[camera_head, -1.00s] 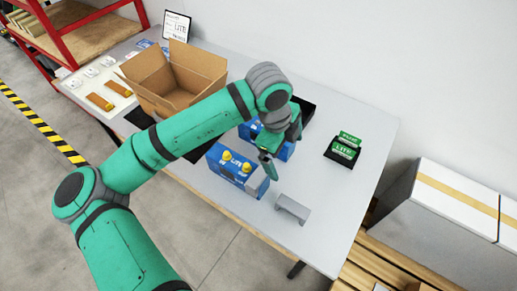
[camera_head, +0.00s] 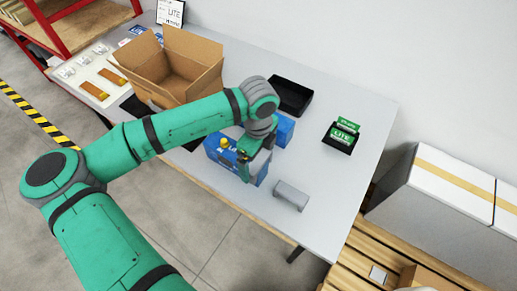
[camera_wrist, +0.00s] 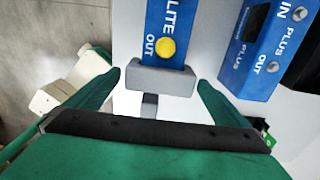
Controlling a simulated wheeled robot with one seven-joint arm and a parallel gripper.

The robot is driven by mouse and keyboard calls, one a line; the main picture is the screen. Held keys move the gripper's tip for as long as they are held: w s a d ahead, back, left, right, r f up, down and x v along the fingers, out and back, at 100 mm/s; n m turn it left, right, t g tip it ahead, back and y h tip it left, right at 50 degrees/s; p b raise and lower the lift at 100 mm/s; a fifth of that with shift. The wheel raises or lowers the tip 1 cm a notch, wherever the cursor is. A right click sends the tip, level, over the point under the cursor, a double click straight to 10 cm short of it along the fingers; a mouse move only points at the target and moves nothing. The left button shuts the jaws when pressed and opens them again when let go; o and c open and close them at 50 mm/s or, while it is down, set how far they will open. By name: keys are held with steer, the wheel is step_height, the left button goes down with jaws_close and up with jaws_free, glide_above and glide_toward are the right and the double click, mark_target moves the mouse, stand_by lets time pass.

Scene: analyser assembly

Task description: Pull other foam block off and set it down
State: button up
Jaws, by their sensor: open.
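The near blue analyser (camera_head: 222,153) lies on the table with a yellow knob on top; it also shows in the wrist view (camera_wrist: 166,20). A grey foam block (camera_wrist: 160,82) caps its end in the wrist view. My gripper (camera_wrist: 159,78) is open, with one green finger on each side of this foam block and a visible gap on both sides. In the head view my gripper (camera_head: 246,172) is over the analyser's right end and mostly hides that block. The other grey foam block (camera_head: 291,195) lies loose on the table to the right.
A second blue analyser (camera_head: 285,130) stands close behind; it shows at right in the wrist view (camera_wrist: 262,50). An open cardboard box (camera_head: 165,90), a black tray (camera_head: 291,97) and a black holder with green packs (camera_head: 341,138) are further off.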

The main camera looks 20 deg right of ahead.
mark_target(258, 160)
steer(key=shift+f, duration=1)
steer(key=c, duration=1)
steer(key=shift+r, duration=0.1)
steer(key=shift+r, duration=0.4)
steer(key=shift+r, duration=3.45)
